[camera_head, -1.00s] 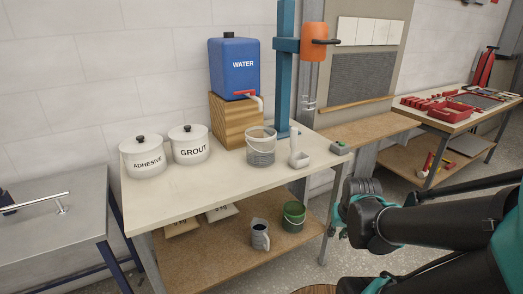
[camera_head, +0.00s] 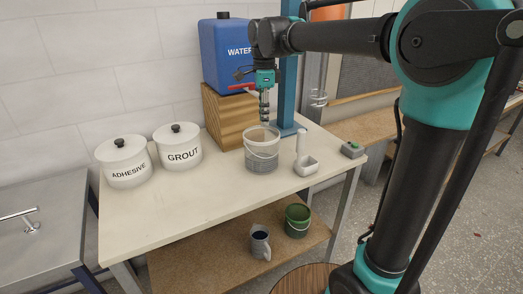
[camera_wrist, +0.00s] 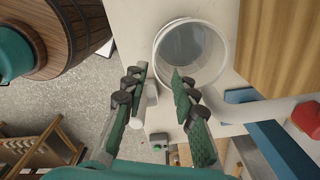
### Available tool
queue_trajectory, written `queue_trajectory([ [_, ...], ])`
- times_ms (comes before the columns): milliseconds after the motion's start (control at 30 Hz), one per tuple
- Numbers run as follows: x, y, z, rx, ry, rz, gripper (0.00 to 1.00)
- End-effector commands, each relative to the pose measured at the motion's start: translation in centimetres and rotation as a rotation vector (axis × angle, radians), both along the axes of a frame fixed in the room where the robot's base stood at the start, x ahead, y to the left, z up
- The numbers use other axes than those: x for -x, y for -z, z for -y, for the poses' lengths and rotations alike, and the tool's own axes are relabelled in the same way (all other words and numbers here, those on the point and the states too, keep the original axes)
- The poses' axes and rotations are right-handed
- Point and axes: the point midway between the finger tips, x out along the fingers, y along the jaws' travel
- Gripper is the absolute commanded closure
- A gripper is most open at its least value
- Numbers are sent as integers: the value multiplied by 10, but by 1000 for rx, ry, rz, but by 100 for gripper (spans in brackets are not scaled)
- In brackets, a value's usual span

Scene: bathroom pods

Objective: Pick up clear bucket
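The clear bucket (camera_head: 262,152) stands upright on the white-topped table (camera_head: 190,205), with measuring lines on its side and a thin handle. In the wrist view I look down into its open top (camera_wrist: 190,50), and it looks empty. My gripper (camera_head: 264,117) points down at the bucket's rim in the head view. In the wrist view my gripper (camera_wrist: 161,73) is open, with nothing between its green fingers. The fingertips flank the edge of the rim, one outside and one overlapping the opening. I cannot tell whether they touch it.
The blue water tank (camera_head: 226,52) on its wooden block (camera_head: 231,118) and a blue post (camera_head: 288,80) stand close behind the bucket. A white dispenser (camera_head: 305,160) is close on its right. Adhesive (camera_head: 124,165) and grout (camera_head: 178,152) pots stand left. The table front is clear.

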Motion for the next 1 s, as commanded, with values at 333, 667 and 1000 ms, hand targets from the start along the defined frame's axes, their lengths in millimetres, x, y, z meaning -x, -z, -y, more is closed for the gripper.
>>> queue_trajectory([
  [333,0,51,-2,2,11,-3,73],
  [667,0,109,-2,1,10,-2,73],
  [1000,2,136,-1,1,10,-2,73],
])
